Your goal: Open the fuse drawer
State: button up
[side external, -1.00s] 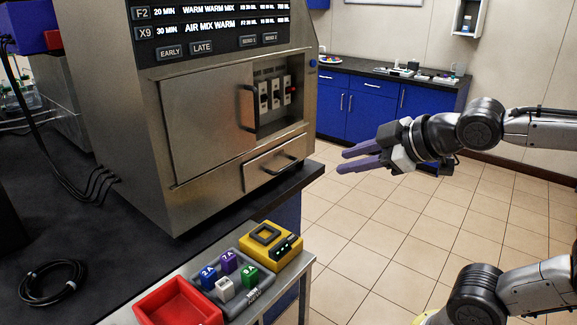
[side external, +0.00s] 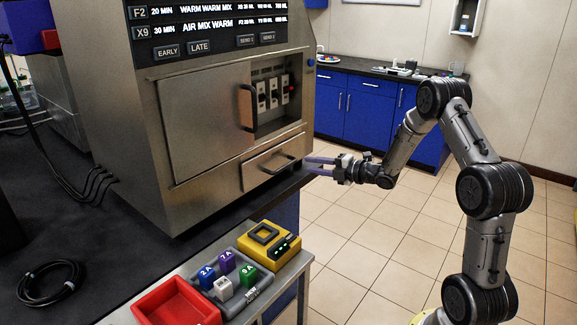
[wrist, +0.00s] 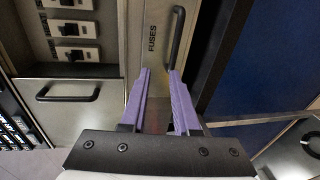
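The fuse drawer (side external: 255,172) is a shut metal front low on the steel cabinet, with a dark bar handle (side external: 279,164). In the wrist view the drawer front (wrist: 152,60) reads "FUSES", and its handle (wrist: 178,38) lies ahead, nearly in line with the right finger. My gripper (side external: 306,166) is just right of the drawer, pointing at its handle. In the wrist view my gripper (wrist: 160,72) has its two purple fingers apart with nothing between them. I cannot tell whether the right fingertip touches the handle's near end.
Above the drawer are a larger door (side external: 208,122) with its own handle and an open recess with breaker switches (side external: 275,93). The black counter edge (side external: 300,182) runs below my gripper. A side table holds a red tray (side external: 176,303), labelled cubes and a yellow device (side external: 268,243).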

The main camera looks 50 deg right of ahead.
aim_at(288, 165)
jog(key=shift+m+h, duration=0.4)
jog(key=shift+m, duration=0.1)
jog(key=w+f, duration=0.1)
jog(key=w, duration=0.3)
jog(key=w+d+f, duration=0.1)
jog(key=w+f, duration=0.1)
jog(key=w, duration=0.2)
jog(key=w+d+f, duration=0.1)
jog(key=w+f, duration=0.1)
jog(key=w, duration=0.2)
jog(key=shift+d, duration=0.25)
grip_shut()
dwell(0.7)
